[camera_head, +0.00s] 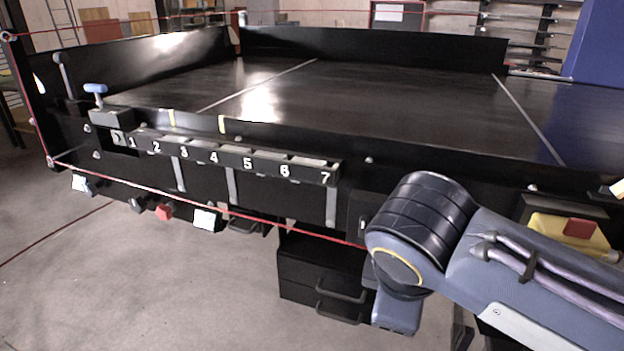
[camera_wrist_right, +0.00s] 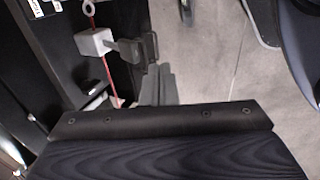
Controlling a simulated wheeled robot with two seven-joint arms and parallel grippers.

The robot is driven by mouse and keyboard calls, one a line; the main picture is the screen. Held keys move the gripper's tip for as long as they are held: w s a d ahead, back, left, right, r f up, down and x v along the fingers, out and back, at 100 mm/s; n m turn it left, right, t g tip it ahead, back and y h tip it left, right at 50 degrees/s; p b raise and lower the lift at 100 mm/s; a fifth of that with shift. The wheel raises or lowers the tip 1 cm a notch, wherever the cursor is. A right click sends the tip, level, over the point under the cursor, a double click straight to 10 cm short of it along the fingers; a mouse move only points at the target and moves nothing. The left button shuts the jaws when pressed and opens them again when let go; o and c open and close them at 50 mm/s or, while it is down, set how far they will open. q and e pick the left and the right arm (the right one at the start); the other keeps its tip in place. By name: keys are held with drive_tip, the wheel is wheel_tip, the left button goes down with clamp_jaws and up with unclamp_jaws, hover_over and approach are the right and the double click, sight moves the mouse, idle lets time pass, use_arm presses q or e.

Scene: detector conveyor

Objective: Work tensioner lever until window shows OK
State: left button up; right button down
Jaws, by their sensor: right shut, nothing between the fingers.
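In the right wrist view, a pale grey block (camera_wrist_right: 94,41) with a dark arm reaching right from it sits by a red cord (camera_wrist_right: 107,75) at the black machine's side; I cannot tell if this is the tensioner lever. My right gripper (camera_wrist_right: 158,84) is shut and empty, its dark fingers below and right of that block, with no clear contact. In the head view, my right arm hides its gripper. I cannot read OK in any window. My left gripper is out of view.
The black conveyor bed (camera_head: 300,95) fills the middle of the head view. A numbered rail (camera_head: 235,158) and a red cord (camera_head: 285,224) run along its near side. Black drawers (camera_head: 322,275) stand below. The grey floor (camera_head: 150,275) at lower left is clear.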

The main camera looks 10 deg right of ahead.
drive_tip(key=s+d+f+m+y, duration=0.1)
drive_tip(key=s+f+m+y, duration=0.2)
drive_tip(key=f+m, duration=0.3)
drive_tip(key=s+d+f+m+t+y+p, duration=0.1)
drive_tip(key=s+f+m+y, duration=0.2)
drive_tip(key=f+m, duration=0.4)
drive_tip(key=shift+s+d, duration=0.25)
drive_tip(key=shift+d, duration=0.15)
drive_tip(key=w+r+m+g+h+p, duration=0.1)
drive_tip(key=w+r+m+p, duration=0.1)
drive_tip(key=w+r+p, duration=0.2)
drive_tip(key=w+r+m+g+h+p, duration=0.1)
drive_tip(key=w+r+m+g+p, duration=0.1)
drive_tip(key=r+p, duration=0.4)
drive_tip(key=w+r+m+g+h+p, duration=0.1)
drive_tip(key=w+r+m+h+p, duration=0.1)
drive_tip(key=w+r+m+p, duration=0.2)
drive_tip(key=shift+w+d+r+g+p, duration=0.15)
drive_tip(key=shift+w+r+p, duration=0.2)
drive_tip(key=shift+w+r, duration=0.3)
drive_tip(key=shift+w+d+r+g+p, duration=0.15)
drive_tip(key=shift+w+r+p, duration=0.2)
drive_tip(key=shift+r, duration=0.35)
drive_tip(key=shift+w+a+r+m+h, duration=0.1)
drive_tip(key=shift+w+a+m+h, duration=0.1)
drive_tip(key=shift+w+m+h, duration=0.15)
